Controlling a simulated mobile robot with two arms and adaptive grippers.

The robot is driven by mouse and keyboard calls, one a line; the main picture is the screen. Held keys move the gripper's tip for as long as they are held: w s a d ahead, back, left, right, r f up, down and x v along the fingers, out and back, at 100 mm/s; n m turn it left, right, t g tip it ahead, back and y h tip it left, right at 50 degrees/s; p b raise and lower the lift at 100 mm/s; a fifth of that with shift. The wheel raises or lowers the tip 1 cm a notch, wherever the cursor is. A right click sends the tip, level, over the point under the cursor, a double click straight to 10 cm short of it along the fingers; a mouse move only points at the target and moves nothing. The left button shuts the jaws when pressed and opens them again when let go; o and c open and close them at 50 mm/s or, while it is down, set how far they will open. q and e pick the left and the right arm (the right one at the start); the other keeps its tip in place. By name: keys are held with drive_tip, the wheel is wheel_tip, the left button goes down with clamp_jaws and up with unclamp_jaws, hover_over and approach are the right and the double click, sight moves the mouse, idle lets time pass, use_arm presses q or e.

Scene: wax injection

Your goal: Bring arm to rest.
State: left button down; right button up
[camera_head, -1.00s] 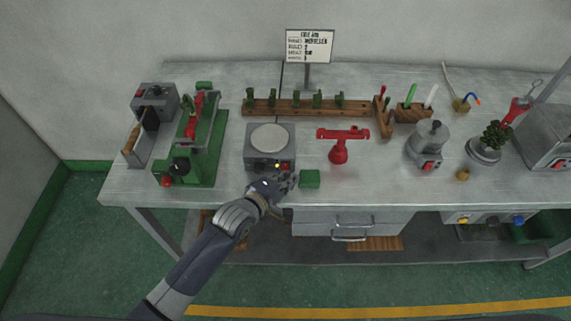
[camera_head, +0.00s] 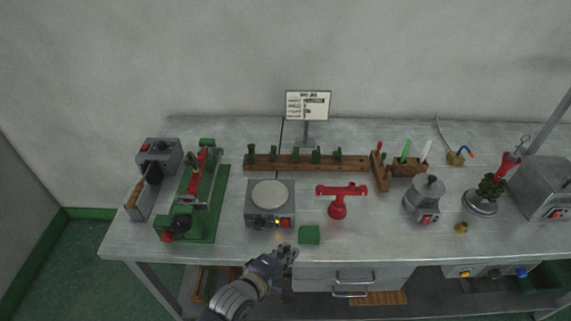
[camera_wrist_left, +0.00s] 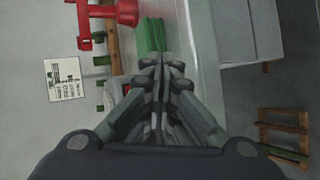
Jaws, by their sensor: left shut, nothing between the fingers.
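My left gripper (camera_head: 287,254) is at the front edge of the workbench (camera_head: 380,228), below the grey hot plate unit and left of the small green block (camera_head: 309,235). It is shut and empty; its fingers meet in the left wrist view (camera_wrist_left: 160,65). The hot plate unit (camera_head: 262,218) has a round pale plate on top, a lit yellow light and a red switch, and stands apart from the gripper. My right gripper is in neither view.
A green clamp machine (camera_head: 208,220) stands at the left. A red stand (camera_head: 338,207) and a wooden rack (camera_head: 300,162) are mid-bench. A grey pot (camera_head: 424,200) and a plant-like green cluster (camera_head: 490,187) are at the right. Drawers (camera_head: 352,278) hang below the front edge.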

use_arm(q)
drive_tip(key=s+a+r+m+g+y, duration=0.3)
drive_tip(key=s+a+m+g+y, duration=0.4)
drive_tip(key=s+a+m, duration=1.1)
drive_tip(key=s+a+f+n+g+b, duration=0.1)
drive_tip(key=s+f+n+b, duration=0.15)
drive_tip(key=f, duration=1.15)
drive_tip(key=s+a+f+n+b, duration=0.1)
drive_tip(key=s+a+f, duration=0.15)
drive_tip(key=f, duration=1.15)
drive_tip(key=s+a+f+g+b, duration=0.1)
drive_tip(key=s+a+f+b, duration=0.1)
drive_tip(key=s+f, duration=1.6)
wheel_tip(320, 180, down, 2)
drive_tip(key=shift+s+a+f+g+b, duration=0.1)
drive_tip(key=shift+s+a+g+b, duration=0.1)
drive_tip(key=shift+g+b, duration=0.1)
